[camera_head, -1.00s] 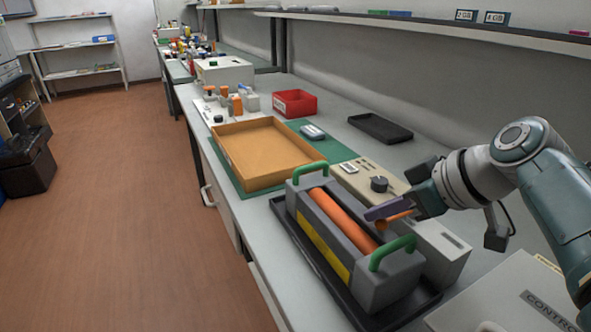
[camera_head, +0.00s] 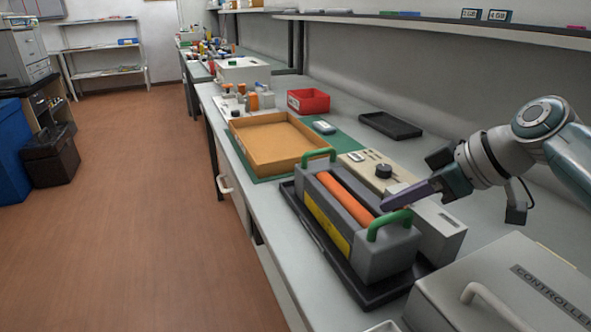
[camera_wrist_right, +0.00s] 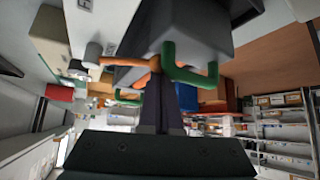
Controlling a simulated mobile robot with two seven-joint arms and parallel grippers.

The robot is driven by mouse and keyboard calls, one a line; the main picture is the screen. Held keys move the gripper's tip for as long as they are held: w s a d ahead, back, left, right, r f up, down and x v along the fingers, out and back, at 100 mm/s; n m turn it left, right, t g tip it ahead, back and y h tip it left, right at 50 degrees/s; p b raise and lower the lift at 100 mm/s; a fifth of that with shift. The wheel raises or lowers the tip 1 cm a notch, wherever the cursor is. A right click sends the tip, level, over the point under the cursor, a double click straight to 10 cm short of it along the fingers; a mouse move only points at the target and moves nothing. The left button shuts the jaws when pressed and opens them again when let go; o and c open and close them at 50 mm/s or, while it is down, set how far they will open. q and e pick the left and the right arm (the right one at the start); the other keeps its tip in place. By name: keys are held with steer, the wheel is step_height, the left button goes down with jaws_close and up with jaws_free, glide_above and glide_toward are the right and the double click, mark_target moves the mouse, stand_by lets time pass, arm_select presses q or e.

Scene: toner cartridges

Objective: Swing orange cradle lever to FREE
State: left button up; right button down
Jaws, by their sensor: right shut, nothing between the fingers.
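The grey cradle (camera_head: 385,255) has green end handles (camera_head: 392,222), a yellow label on its side and an orange roller (camera_head: 350,197) along its top. My right gripper (camera_head: 386,206) is shut and empty, its purple-grey fingers over the cradle's near end, beside the near green handle. In the head view I cannot make out the orange lever near the fingers. In the right wrist view, an orange bar (camera_wrist_right: 125,62), likely the lever, lies just beyond the closed fingertips (camera_wrist_right: 160,78), beside a green handle (camera_wrist_right: 188,70). Contact with it is unclear. My left gripper is out of view.
The cradle sits in a black tray (camera_head: 350,290). A beige unit with a dark knob (camera_head: 383,171) stands behind it. A grey controller box (camera_head: 500,290) is at the near right, and an orange-brown tray (camera_head: 262,178) lies farther back on a green mat.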

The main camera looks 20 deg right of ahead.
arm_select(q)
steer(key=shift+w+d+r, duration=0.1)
arm_select(e)
steer(key=shift+d, duration=0.15)
steer(key=shift+w, duration=0.1)
stand_by(0.4)
steer(key=shift+w+b, duration=0.65)
steer(key=shift+b, duration=0.05)
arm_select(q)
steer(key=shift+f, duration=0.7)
arm_select(e)
steer(key=shift+r, duration=0.1)
steer(key=shift+w, duration=0.2)
steer(key=shift+w+a+r+p, duration=0.45)
steer(key=shift+w+a+p, duration=0.05)
steer(key=shift+w, duration=0.1)
steer(key=shift+w+a+r+p, duration=0.4)
steer(key=shift+w+a+p, duration=0.1)
steer(key=shift+w, duration=0.1)
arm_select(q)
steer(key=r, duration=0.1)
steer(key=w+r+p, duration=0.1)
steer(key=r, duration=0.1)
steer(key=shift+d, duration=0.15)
arm_select(e)
steer(key=d+v, duration=0.1)
steer(key=v, duration=0.8)
steer(key=shift+w, duration=0.2)
steer(key=shift+f, duration=0.15)
